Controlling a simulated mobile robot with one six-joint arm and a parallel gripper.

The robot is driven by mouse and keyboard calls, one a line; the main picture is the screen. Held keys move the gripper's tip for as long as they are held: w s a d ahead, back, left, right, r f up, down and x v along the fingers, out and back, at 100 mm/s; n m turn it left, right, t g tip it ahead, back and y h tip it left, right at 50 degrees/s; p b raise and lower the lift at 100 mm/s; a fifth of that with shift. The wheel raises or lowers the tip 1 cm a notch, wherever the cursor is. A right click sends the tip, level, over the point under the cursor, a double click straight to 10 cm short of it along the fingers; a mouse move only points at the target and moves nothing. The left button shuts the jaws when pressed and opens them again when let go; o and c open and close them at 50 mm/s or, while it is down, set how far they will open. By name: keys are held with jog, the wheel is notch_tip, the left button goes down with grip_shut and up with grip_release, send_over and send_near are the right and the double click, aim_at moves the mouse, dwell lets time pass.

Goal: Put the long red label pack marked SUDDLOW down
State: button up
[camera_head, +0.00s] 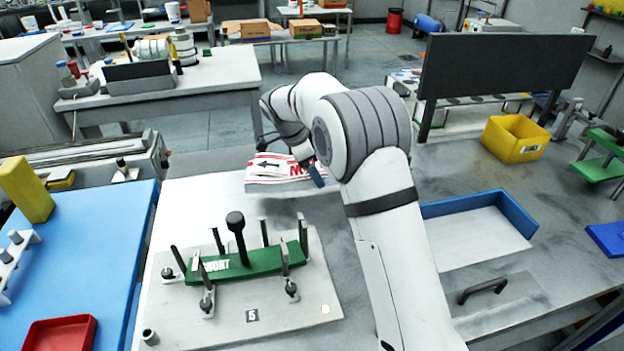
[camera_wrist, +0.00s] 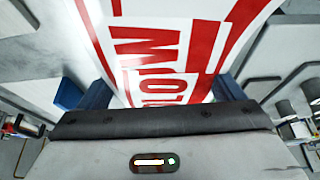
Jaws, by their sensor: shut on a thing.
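A white label pack with red bands and red lettering (camera_head: 275,168) is held by my gripper (camera_head: 308,176) above the back of the bench. Only part of its print shows, ending in letters like "OW", with a black arrow at its left. In the wrist view the pack (camera_wrist: 165,45) lies between the two blue fingers of my gripper (camera_wrist: 152,97), which are shut on it. The bench top below the pack is partly hidden by the pack and my arm. I cannot tell how far the pack is above the surface.
A pale plate (camera_head: 210,322) with upright posts holds a green pack (camera_head: 247,264) in the front middle. A blue-walled tray (camera_head: 487,208) is open and empty at the right. A yellow bin (camera_head: 515,138) and a dark upright panel (camera_head: 500,66) stand behind. A blue mat (camera_head: 75,260) lies left.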

aim_at(313, 190)
jog(key=shift+f, duration=2.1)
jog(key=shift+f, duration=0.1)
jog(key=o, duration=1.2)
